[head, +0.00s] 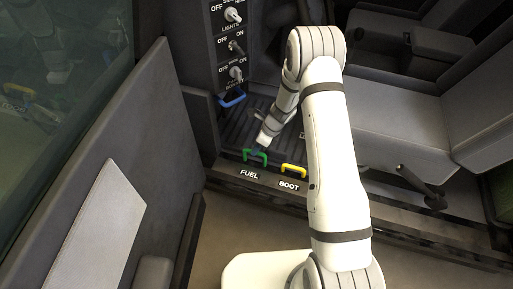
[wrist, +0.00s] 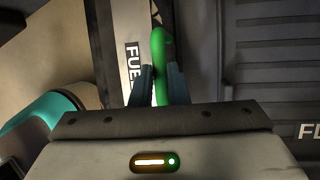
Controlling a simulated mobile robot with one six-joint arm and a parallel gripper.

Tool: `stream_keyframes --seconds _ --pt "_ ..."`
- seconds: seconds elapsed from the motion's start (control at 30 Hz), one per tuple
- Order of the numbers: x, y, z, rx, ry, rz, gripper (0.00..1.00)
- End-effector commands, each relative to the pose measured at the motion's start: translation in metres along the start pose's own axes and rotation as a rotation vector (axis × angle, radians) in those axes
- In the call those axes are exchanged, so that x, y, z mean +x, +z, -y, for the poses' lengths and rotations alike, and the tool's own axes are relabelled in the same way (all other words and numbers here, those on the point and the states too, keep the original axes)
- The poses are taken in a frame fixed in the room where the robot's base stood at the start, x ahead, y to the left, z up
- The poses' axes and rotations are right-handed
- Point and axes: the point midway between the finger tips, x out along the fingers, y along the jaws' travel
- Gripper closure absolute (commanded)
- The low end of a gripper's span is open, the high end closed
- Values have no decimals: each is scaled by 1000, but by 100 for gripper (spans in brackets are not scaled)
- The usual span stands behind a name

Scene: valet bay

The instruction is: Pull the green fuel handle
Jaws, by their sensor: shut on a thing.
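The green fuel handle (head: 255,156) sits on the sill above the FUEL label, at the left of the yellow handle. In the wrist view the green handle (wrist: 160,60) runs between the two dark fingers of my gripper (wrist: 159,85). My gripper is shut on it. The handle's lower part is hidden by the gripper body in the wrist view.
The yellow BOOT handle (head: 293,170) stands close to the right of the green one. A blue handle (head: 232,99) hangs below the switch panel (head: 233,45). The open door (head: 110,160) is at the left, and a seat (head: 400,115) is at the right.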

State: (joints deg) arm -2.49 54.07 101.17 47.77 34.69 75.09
Motion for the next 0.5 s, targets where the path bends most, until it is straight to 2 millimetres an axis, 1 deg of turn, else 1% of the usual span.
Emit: stream_keyframes --seconds 0.03,0.1,0.13,0.37,0.5 --pt "-4 2 0 -1 0 4 100" --pt "-4 2 0 -2 -1 4 100" --pt "-4 2 0 -2 -1 4 83" --pt "-3 2 0 -1 -1 3 65" --pt "-2 1 0 -1 -1 3 64"
